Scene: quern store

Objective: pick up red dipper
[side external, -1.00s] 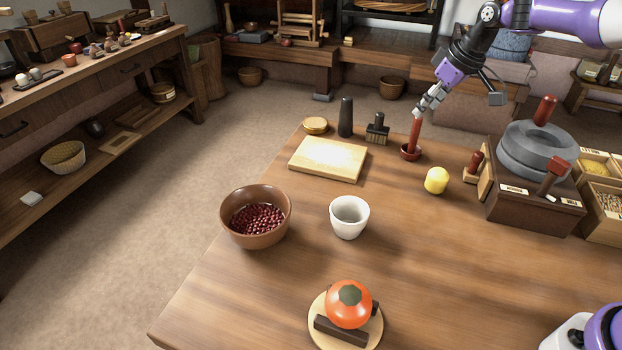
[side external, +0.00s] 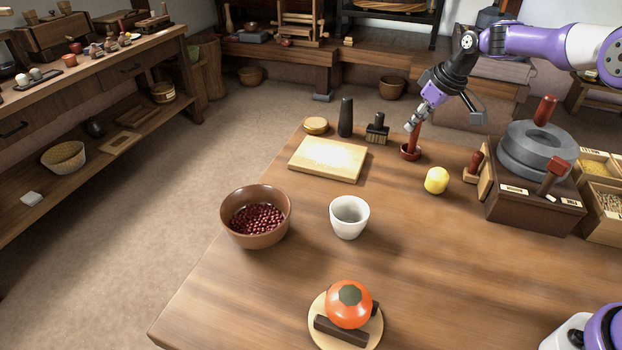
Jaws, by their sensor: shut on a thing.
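The red dipper (side external: 411,151) stands near the far edge of the wooden table, its small cup at the bottom and its handle upright. My gripper (side external: 413,126) reaches down to the handle from above and is shut on it. The fingers hide the top of the handle. The cup looks to be at or very near the tabletop; I cannot tell whether it touches.
A brush (side external: 377,130) and dark pestle (side external: 346,117) stand left of the dipper, behind a wooden board (side external: 328,160). A yellow ball (side external: 437,180), a red-handled stamp (side external: 473,168) and a stone quern (side external: 537,150) are to the right.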

